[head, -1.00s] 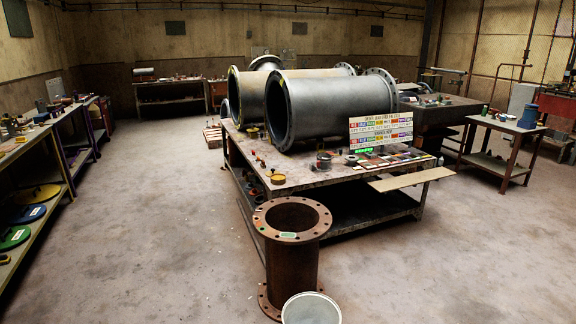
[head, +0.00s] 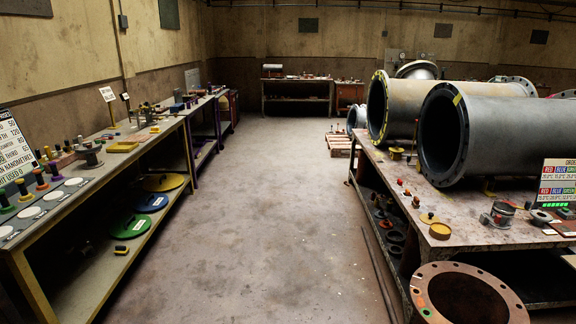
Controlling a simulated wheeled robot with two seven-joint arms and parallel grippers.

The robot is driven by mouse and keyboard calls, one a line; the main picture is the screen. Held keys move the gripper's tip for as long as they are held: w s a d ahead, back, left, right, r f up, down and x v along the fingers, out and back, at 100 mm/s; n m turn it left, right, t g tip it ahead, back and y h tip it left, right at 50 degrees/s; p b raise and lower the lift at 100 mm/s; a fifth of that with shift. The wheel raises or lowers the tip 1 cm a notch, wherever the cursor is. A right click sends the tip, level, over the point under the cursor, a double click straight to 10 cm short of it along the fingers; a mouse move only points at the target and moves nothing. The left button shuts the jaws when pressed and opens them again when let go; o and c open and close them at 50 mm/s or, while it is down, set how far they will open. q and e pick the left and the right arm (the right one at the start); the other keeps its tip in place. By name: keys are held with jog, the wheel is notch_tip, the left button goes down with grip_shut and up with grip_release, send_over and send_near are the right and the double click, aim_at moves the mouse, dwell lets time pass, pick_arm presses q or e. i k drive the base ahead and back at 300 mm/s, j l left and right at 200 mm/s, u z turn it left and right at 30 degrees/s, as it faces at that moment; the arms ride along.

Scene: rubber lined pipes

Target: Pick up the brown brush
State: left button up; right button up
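I cannot make out a brown brush for certain in the head view. Small tools and parts lie on the left bench (head: 150,134) and on the centre table (head: 386,171), and many are too small to identify. Neither of my grippers is in view.
Green, blue and yellow discs (head: 165,182) lie on the left bench's lower shelf. Two big pipes (head: 490,125) lie on the centre table. A rusty flanged pipe (head: 428,282) stands at the lower right. Another bench (head: 298,82) stands at the back. The floor aisle (head: 262,205) is clear.

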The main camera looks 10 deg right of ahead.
aim_at(415, 203)
jog(key=i+z, duration=0.1)
jog(key=i, duration=0.8)
jog(key=i+j+z, duration=0.1)
jog(key=i, duration=0.85)
jog(key=i+z, duration=0.85)
jog(key=i, duration=0.2)
jog(key=i+j+z, duration=0.3)
jog(key=i+z, duration=0.7)
jog(key=k+j, duration=0.05)
